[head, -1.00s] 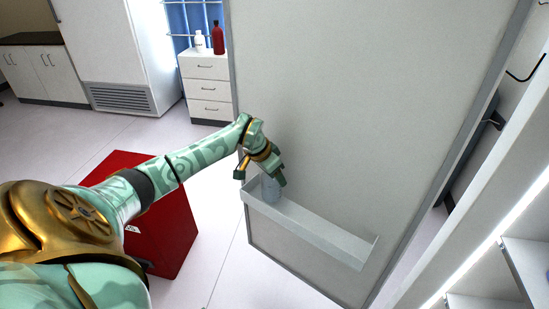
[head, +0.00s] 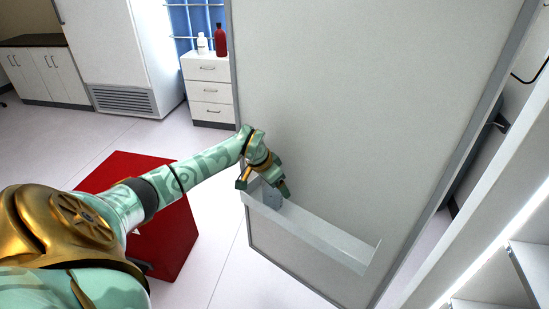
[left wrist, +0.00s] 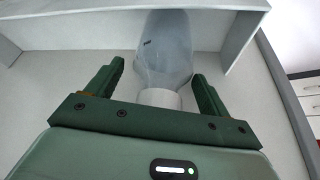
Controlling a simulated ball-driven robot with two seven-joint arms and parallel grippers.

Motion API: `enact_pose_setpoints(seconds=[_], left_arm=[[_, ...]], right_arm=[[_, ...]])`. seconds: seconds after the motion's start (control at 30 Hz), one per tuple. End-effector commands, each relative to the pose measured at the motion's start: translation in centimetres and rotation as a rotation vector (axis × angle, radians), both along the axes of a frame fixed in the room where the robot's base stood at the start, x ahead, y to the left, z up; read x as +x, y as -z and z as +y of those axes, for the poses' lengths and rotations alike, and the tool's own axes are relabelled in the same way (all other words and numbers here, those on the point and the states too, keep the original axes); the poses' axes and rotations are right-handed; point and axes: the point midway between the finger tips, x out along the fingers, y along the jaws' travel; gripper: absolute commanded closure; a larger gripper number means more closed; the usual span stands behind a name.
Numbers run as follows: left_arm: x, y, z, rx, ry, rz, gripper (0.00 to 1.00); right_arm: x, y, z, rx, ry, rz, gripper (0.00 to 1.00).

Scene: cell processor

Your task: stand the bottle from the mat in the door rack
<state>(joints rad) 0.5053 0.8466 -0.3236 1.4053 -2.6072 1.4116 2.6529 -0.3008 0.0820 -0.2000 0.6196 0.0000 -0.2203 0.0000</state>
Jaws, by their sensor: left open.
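The bottle (head: 273,197), grey-blue and translucent, stands inside the left end of the white door rack (head: 315,236). In the left wrist view the bottle (left wrist: 166,48) has its white cap (left wrist: 160,98) toward me, and its lower end is partly behind the rack wall (left wrist: 240,32). My left gripper (head: 264,187) is over the rack's left end. It is open in the left wrist view (left wrist: 155,72), one finger on each side of the bottle's neck and shoulder, with a clear gap at the right finger. The mat and my right gripper are out of view.
The rack is fixed to a large grey door panel (head: 350,100), and its right part looks empty. A red block (head: 165,235) stands below my left arm. White drawers (head: 208,85) carrying a white and a red bottle are behind. Lit shelves (head: 500,285) are at right.

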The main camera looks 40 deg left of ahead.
Motion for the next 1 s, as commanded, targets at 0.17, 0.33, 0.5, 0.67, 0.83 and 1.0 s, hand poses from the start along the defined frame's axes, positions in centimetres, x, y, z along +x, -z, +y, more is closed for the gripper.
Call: enact_pose_setpoints(seconds=[0.17, 0.33, 0.5, 0.67, 0.83, 1.0], left_arm=[[-0.8, -2.6, 0.2, 0.002, 0.001, -0.003, 0.20], [-2.4, -6.5, 0.6, 0.004, 0.001, -0.005, 0.20], [-3.8, -9.5, 0.8, 0.003, 0.000, -0.002, 0.20], [-4.5, -11.0, 0.9, 0.000, 0.001, 0.000, 0.20], [-4.7, -11.3, 0.9, 0.000, 0.000, 0.000, 0.20], [-4.7, -11.2, 0.9, -0.001, 0.001, 0.000, 0.20]], right_arm=[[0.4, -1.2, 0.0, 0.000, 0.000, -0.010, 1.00], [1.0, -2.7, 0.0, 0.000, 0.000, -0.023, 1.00], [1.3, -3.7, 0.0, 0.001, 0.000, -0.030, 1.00], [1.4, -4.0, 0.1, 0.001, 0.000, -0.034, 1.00], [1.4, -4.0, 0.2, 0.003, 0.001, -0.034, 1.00], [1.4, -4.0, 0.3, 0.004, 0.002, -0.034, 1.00]])
